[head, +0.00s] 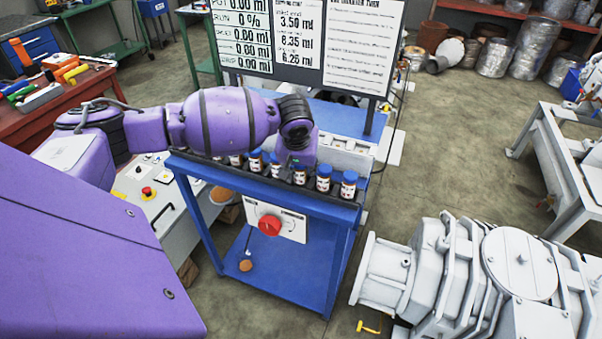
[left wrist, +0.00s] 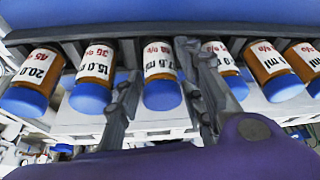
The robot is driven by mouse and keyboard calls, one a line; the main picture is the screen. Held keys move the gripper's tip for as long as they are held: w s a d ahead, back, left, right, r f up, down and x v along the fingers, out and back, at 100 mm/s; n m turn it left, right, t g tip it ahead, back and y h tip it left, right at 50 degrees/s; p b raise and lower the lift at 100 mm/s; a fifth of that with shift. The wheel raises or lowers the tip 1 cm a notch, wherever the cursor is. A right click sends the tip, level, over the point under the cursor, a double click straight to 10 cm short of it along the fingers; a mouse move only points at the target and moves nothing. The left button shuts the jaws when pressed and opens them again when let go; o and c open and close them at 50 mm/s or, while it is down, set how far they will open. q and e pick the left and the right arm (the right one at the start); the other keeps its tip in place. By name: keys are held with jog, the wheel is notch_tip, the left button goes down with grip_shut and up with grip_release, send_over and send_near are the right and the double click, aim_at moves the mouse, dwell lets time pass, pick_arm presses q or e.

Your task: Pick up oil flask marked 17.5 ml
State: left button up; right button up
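In the left wrist view a row of brown oil flasks with blue caps stands in a dark rack. The middle flask (left wrist: 162,92) has a label that seems to read 17.5 ml, its first digit unclear. My left gripper (left wrist: 160,68) is open, with one finger on each side of this flask. I cannot tell whether either finger touches it. A 15.0 ml flask (left wrist: 96,78) and a 20.0 ml flask (left wrist: 34,82) stand to its left. In the head view my left gripper (head: 297,158) is over the row and hides part of it. My right gripper is not in view.
The blue cart (head: 290,268) carries the flask rack and a red knob (head: 269,225). A display board (head: 300,40) rises behind the row. A grey pump (head: 470,275) stands at the right. Neighbouring flasks (head: 348,185) stand close together.

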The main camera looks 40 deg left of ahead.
pick_arm(q)
jog(key=c, duration=0.9)
